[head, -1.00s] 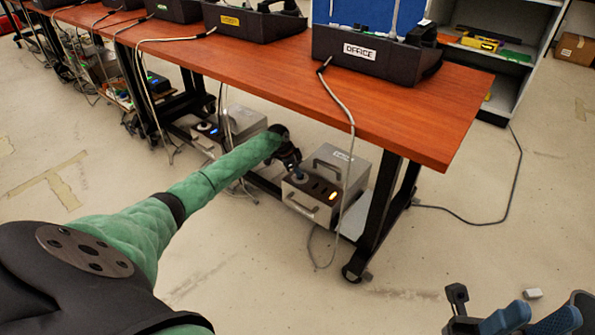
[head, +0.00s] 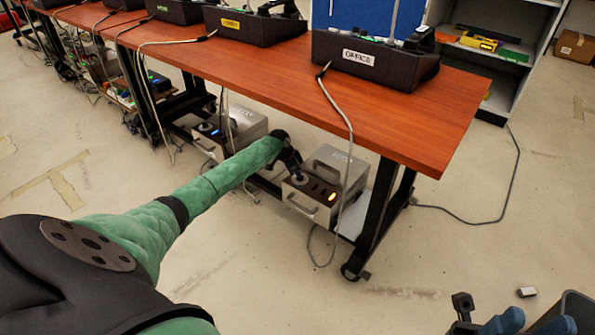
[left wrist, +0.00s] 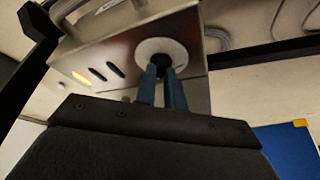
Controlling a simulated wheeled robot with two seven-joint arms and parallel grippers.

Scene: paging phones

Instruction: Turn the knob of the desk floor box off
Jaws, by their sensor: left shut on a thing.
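The grey metal floor box (head: 352,176) stands on a low shelf under the right end of the table. Its label is too small to read for sure. The box's front panel has dark slots, a lit orange lamp (head: 332,197) and a knob (head: 299,179) with a pale round base. My left gripper (head: 297,174) reaches down to the knob. In the left wrist view, its two blue fingers (left wrist: 163,76) are shut on the dark knob (left wrist: 163,60) at the white ring. My right gripper (head: 525,322) is partly cut off at the bottom right, empty of anything visible.
The orange-brown table (head: 420,115) overhangs the box, with its black leg (head: 378,215) to the right. A pale cable (head: 352,150) hangs in front of the box. A similar box (head: 245,122) with a blue light stands further left.

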